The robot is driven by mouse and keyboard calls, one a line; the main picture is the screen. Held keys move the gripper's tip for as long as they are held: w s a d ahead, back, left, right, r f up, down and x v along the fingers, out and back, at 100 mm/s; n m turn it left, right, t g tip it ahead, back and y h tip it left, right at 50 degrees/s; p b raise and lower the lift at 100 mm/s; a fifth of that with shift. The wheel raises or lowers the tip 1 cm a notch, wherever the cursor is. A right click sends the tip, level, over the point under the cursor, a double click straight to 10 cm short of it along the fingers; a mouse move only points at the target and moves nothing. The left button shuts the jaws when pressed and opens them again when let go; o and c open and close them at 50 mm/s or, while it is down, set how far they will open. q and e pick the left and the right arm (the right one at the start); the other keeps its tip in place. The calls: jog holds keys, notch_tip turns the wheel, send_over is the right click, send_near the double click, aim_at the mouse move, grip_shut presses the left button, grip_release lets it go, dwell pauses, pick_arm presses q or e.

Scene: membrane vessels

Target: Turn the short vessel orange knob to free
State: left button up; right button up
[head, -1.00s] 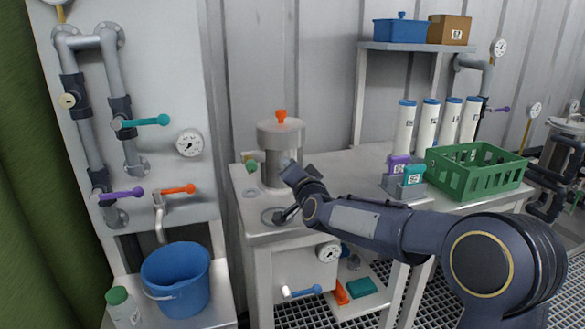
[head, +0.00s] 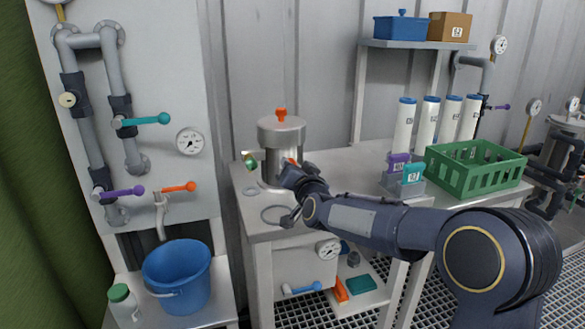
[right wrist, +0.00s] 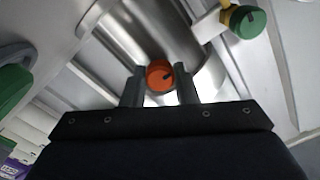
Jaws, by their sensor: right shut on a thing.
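The short steel vessel (head: 281,137) stands on the bench at the middle of the head view, with an orange knob (head: 281,114) on top of its lid. A second orange knob (right wrist: 159,76) is low on its side, between the two fingers of my right gripper (right wrist: 160,88) in the right wrist view. My right gripper is shut on this side knob. In the head view the gripper (head: 291,171) hides most of that knob. A green knob (right wrist: 248,22) sits on a side fitting of the vessel. My left gripper is out of view.
A metal ring (head: 272,215) lies on the bench in front of the vessel. A green crate (head: 473,178), purple and teal boxes and several white tubes stand to the right. A pipe panel with coloured levers and a blue bucket (head: 177,277) is at the left.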

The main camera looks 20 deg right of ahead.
jog(key=o, duration=1)
jog(key=s, duration=0.7)
jog(key=shift+s+d, duration=0.15)
jog(key=shift+s, duration=0.25)
jog(key=s+f+n+g+y, duration=0.15)
jog(key=s+f+g, duration=0.35)
jog(key=s, duration=0.8)
jog(key=s+f+n+g+y, duration=0.1)
jog(key=s+f+n+g, duration=0.15)
jog(key=s+f, duration=0.65)
jog(key=s+f+n+g+y, duration=0.1)
jog(key=s+f+g, duration=0.3)
jog(key=s, duration=1.2)
notch_tip(320, 180, up, 22)
jog(key=p, duration=2.1)
jog(key=shift+w+d+g, duration=0.25)
jog(key=shift+w+g, duration=0.2)
